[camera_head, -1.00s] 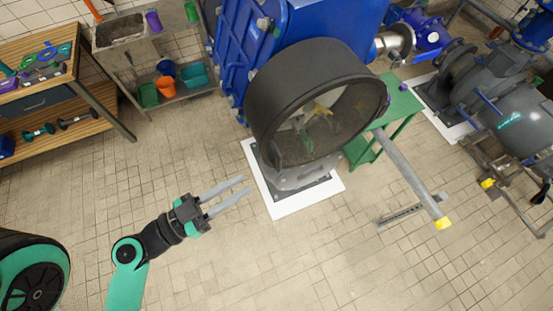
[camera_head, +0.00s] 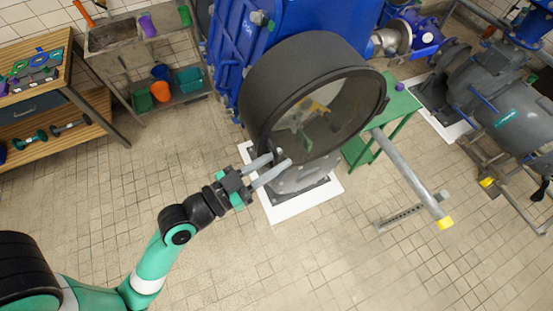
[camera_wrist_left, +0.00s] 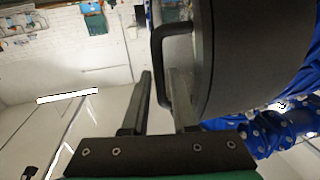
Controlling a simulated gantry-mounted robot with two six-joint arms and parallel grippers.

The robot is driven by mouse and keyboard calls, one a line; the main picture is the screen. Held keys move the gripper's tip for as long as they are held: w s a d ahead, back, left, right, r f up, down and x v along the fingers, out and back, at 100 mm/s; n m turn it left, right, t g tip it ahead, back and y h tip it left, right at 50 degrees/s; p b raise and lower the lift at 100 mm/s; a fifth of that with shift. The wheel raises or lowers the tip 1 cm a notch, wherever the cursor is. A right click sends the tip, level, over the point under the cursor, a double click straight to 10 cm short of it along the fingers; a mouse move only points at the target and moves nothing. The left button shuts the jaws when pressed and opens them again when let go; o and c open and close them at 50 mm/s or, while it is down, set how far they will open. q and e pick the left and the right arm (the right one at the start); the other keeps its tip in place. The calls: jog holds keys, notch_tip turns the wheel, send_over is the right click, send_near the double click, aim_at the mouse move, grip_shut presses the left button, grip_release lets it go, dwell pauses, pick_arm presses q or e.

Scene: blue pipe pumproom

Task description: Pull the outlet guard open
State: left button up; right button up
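The outlet guard appears to be the large dark round housing (camera_head: 272,80) with a see-through round front, on the blue machine. It seems shut. In the left wrist view its dark curved wall (camera_wrist_left: 255,50) fills the upper right, and a black bar handle (camera_wrist_left: 156,65) stands out from its edge. My left gripper (camera_head: 279,160) is at the lower left of the housing, fingers apart. In the left wrist view the handle shows between the fingers of my left gripper (camera_wrist_left: 163,78); I see no grip on it. My right gripper is out of view.
A grey pipe with a yellow end (camera_head: 408,175) slopes down right of the guard. A green table (camera_head: 400,110) stands behind it. A workbench (camera_head: 65,80) and a sink stand (camera_head: 120,45) are at the left. The tiled floor in front is mostly clear.

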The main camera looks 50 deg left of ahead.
pick_arm(q)
jog(key=shift+w, duration=0.2)
grip_shut()
dwell(1.3)
